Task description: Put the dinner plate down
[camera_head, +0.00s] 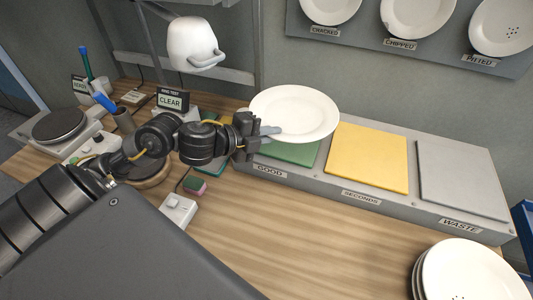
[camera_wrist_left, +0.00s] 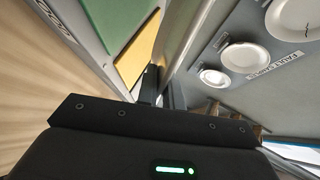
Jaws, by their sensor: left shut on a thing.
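The white dinner plate (camera_head: 296,112) is held by its left edge in my left gripper (camera_head: 264,133), which is shut on it. The plate looks roughly level over the green pad (camera_head: 291,151) marked GOOD and hides part of that pad. I cannot tell the exact gap between plate and pad. In the left wrist view the green pad (camera_wrist_left: 112,20) shows, but I cannot make out the plate there. My right gripper is in neither view.
The yellow SECONDS pad (camera_head: 367,157) and grey WASTE pad (camera_head: 459,178) are bare. A stack of plates (camera_head: 472,272) stands at the front right. Sample plates (camera_head: 418,14) hang on the wall board.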

